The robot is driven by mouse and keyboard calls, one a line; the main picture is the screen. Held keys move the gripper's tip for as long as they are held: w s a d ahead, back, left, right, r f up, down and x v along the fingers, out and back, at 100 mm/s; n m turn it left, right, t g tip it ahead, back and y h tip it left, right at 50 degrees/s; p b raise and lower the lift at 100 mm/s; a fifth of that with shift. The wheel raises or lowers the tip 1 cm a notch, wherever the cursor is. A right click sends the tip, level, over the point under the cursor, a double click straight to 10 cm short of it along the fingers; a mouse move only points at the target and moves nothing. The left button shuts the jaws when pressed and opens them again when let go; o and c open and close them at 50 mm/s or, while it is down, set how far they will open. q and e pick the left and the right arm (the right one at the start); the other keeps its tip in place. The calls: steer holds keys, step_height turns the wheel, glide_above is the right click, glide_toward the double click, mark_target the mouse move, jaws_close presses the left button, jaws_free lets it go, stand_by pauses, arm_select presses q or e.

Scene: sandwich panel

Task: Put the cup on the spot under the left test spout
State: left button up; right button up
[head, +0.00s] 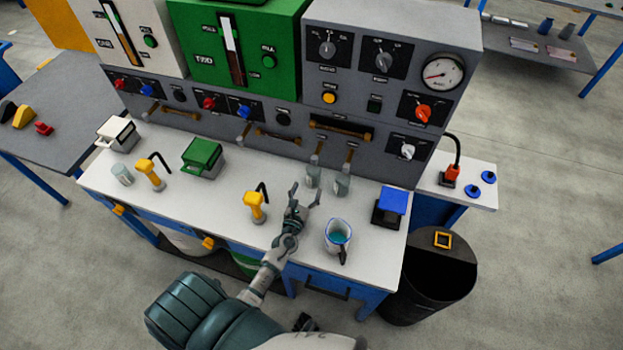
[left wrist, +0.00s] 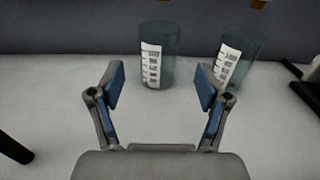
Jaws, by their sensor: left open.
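Two clear cups stand side by side near the back of the white counter (head: 190,215), below two handled spouts on the grey panel. The left cup (head: 313,176) is below the left spout (head: 316,152); the right cup (head: 342,184) is below the right spout (head: 348,160). My left gripper (head: 305,195) is open and empty, just in front of the left cup. In the left wrist view, the left cup (left wrist: 158,55) stands upright beyond and between the open fingers (left wrist: 160,88), apart from them. The right cup (left wrist: 237,62) is beyond the right finger.
A jug of blue liquid (head: 338,236) stands right of my left gripper, with a blue-topped block (head: 391,205) farther right. A yellow tap (head: 255,205) stands to the left. Another clear cup (head: 122,174) is at the far left. A black bin (head: 432,280) stands beside the counter.

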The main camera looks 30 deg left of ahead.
arm_select(q)
steer(key=v, duration=0.4)
steer(key=shift+s+d, duration=0.1)
steer(key=shift+s, duration=0.05)
steer(key=shift+s+d, duration=0.1)
steer(key=shift+s, duration=0.2)
arm_select(e)
steer(key=shift+w+r, duration=0.15)
steer(key=shift+w, duration=0.3)
steer(key=shift+s, duration=0.3)
